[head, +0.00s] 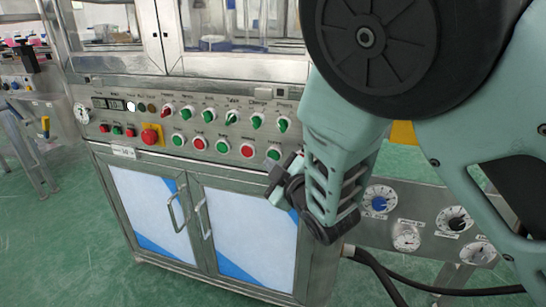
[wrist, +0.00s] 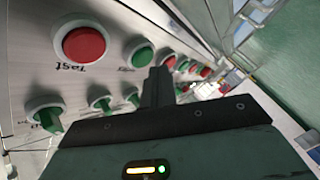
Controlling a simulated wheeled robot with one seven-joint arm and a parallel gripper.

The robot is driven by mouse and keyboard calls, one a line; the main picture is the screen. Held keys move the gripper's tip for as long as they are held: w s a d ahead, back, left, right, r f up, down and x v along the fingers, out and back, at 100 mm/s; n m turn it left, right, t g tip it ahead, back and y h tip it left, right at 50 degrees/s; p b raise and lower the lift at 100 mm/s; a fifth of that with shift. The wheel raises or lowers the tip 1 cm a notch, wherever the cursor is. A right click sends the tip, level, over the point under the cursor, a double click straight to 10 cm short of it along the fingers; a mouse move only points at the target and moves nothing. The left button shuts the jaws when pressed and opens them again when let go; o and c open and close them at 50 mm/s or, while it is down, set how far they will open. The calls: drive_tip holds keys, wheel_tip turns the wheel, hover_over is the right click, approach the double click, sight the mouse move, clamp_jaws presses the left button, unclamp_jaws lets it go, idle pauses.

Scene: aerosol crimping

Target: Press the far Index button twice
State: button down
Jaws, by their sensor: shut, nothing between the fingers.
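The control panel carries a row of round red and green push buttons (head: 222,146) below a row of turn knobs. The button labels are too small to read in the head view, so I cannot tell which button is Index. In the wrist view a large red button (wrist: 83,44) has an upside-down label reading "Test". A green button (wrist: 140,53) sits beside it, its label blurred. My gripper (head: 276,184) is shut and empty, in front of the panel near the right end of the button row. In the wrist view its fingers (wrist: 157,85) hide part of the panel; contact cannot be told.
A red emergency stop (head: 150,136) on a yellow plate stands out at the panel's left. Green knobs (head: 257,122) line the upper row. Cabinet doors (head: 240,230) are below. Gauges (head: 380,200) and a black hose (head: 385,275) lie at right. Green floor is open at left.

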drive_tip(key=shift+w, duration=0.1)
idle(0.7)
drive_tip(key=shift+w+d, duration=0.15)
drive_tip(key=shift+w, duration=0.15)
drive_tip(key=shift+w+d, duration=0.1)
drive_tip(key=shift+w, duration=0.25)
idle(0.9)
drive_tip(key=shift+s, duration=0.1)
drive_tip(key=shift+s+a, duration=0.25)
drive_tip(key=shift+s, duration=0.5)
drive_tip(key=s, duration=0.1)
drive_tip(key=s+a, duration=0.1)
drive_tip(key=s, duration=0.2)
drive_tip(key=shift+s+a, duration=0.25)
drive_tip(key=shift+a, duration=0.1)
idle(0.6)
